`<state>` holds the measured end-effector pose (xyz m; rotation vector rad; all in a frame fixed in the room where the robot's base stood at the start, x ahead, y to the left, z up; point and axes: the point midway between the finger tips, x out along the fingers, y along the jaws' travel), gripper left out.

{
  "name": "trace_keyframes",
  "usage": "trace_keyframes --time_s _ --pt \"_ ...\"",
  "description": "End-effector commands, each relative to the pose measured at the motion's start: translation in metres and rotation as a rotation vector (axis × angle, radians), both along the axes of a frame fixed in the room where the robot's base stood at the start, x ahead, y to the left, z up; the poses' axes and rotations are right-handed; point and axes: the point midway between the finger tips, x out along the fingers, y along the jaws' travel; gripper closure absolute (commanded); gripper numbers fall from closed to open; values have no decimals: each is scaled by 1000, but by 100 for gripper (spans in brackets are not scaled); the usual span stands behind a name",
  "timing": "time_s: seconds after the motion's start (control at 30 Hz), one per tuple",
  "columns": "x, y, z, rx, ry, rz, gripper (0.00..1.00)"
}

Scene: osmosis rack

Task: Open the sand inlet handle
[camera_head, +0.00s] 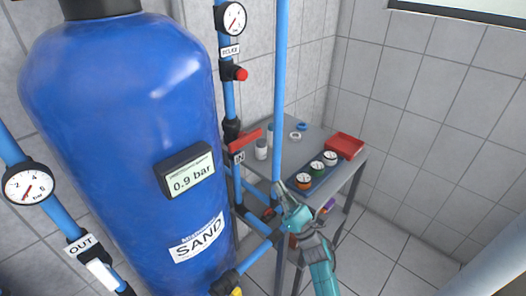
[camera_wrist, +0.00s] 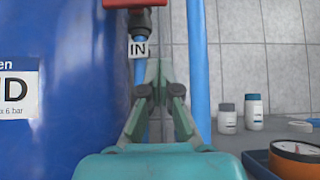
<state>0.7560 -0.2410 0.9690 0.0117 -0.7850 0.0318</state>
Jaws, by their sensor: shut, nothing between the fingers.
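The blue sand filter tank (camera_head: 130,120) carries a SAND label and a 0.9 bar display (camera_head: 190,178). To its right, the red inlet handle (camera_head: 244,139) sits above the IN tag (camera_head: 239,157) on a vertical blue pipe. The handle lies crosswise to the pipe. In the wrist view the red handle (camera_wrist: 135,3) is cut off by the top edge, above the IN tag (camera_wrist: 138,49). My gripper (camera_head: 279,188) is shut and empty, below and right of the handle, apart from it. Its fingertips (camera_wrist: 158,70) appear just below and right of the tag.
A second vertical blue pipe (camera_head: 281,80) stands right of the inlet pipe, close to my gripper. Tiled floor at the right is clear.

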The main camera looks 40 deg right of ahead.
Motion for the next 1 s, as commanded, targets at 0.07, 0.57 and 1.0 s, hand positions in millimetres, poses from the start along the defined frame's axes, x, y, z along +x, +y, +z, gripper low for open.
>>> trace_keyframes --time_s 0.07,0.57,1.0 --pt "2 0 3 0 -1 1 100" --pt "59 3 60 -1 -3 4 100" --pt "70 3 108 1 -1 1 100"
